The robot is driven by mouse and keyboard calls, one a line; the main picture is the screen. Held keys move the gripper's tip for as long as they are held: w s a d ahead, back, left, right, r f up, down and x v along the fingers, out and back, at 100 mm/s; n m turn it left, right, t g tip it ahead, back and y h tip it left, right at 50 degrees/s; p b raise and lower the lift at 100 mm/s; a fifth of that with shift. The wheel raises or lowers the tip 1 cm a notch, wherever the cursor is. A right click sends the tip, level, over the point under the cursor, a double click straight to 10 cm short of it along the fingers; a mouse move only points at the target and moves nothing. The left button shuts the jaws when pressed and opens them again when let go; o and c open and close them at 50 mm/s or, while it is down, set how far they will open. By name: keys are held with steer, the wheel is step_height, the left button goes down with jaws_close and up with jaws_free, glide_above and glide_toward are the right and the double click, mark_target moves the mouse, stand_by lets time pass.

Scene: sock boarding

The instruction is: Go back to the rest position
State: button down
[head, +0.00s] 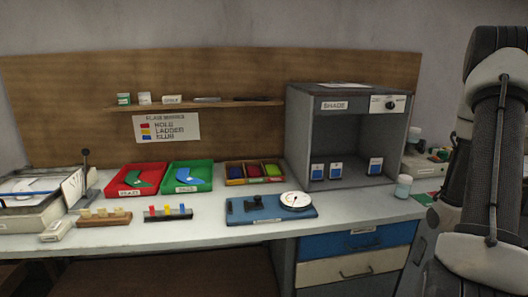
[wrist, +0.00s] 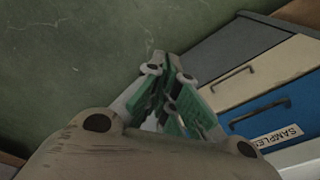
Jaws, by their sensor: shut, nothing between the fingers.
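My gripper (wrist: 166,62) shows in the wrist view with its green-lined fingers closed together at the tips and nothing between them. It hangs in front of a dark green surface, left of a drawer cabinet (wrist: 249,118). No object touches the fingers. In the head view my arm stands upright at the right edge, and the gripper itself is out of that picture.
In the head view a long bench (head: 215,216) carries a red tray (head: 113,188), a green tray (head: 204,185), a blue board with a dial (head: 262,217) and a grey shade box (head: 332,141). Drawers (head: 352,264) sit under the bench. A small jar (head: 403,187) stands near my arm.

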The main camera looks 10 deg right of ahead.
steer(key=s+a+r+n+t, duration=0.1)
steer(key=s+a+r+n, duration=0.1)
steer(key=a+r, duration=0.5)
steer(key=s+a+r+n+t, duration=0.1)
steer(key=a+r+n, duration=0.4)
steer(key=r, duration=1.1)
steer(key=s+a+r+n+t, duration=0.1)
steer(key=s+a+r+n, duration=0.2)
steer(key=a+r, duration=0.8)
steer(key=shift+s+r+n+y, duration=0.15)
steer(key=shift+r+n+y, duration=0.15)
steer(key=shift+r, duration=0.55)
steer(key=shift+a, duration=0.1)
